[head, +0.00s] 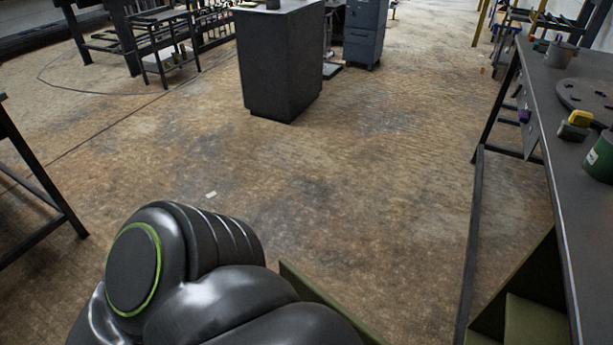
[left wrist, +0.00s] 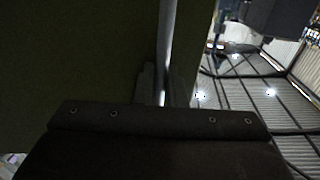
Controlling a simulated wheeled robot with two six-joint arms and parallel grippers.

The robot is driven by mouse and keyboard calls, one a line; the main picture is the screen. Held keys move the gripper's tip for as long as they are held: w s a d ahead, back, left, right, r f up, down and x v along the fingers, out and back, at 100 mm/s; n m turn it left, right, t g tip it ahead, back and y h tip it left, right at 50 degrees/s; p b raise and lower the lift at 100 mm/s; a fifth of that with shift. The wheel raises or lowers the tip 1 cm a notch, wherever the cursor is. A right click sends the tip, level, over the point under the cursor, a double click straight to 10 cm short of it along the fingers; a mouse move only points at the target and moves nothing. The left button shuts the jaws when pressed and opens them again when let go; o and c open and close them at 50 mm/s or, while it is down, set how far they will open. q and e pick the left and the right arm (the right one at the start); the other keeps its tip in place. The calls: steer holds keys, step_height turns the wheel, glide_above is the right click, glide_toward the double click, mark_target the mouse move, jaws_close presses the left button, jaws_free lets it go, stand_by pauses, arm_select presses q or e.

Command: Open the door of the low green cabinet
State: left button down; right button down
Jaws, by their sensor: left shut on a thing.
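The low green cabinet (head: 537,322) shows in part at the lower right of the head view, under the workbench, with olive inner faces visible. An olive panel (head: 318,298) stands out at the bottom middle, apart from the cabinet body; it looks like the door standing open, but its hinge is out of frame. In the left wrist view a dark olive surface (left wrist: 75,50) fills the left side, and a vertical metal bar handle (left wrist: 167,45) runs down into my left gripper (left wrist: 160,95). The gripper is shut on the handle. My right gripper is not in view.
A dark workbench (head: 560,165) with a green can (head: 600,157) and a yellow-topped item (head: 577,123) runs along the right. A dark grey pedestal (head: 279,65) stands at the back. A black table frame (head: 40,185) is at the left.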

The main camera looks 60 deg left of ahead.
arm_select(q)
steer(key=v, duration=0.3)
steer(key=shift+f, duration=0.1)
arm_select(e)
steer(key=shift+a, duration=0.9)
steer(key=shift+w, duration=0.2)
arm_select(q)
steer(key=c, duration=1.6)
jaws_free()
steer(key=shift+c, duration=0.2)
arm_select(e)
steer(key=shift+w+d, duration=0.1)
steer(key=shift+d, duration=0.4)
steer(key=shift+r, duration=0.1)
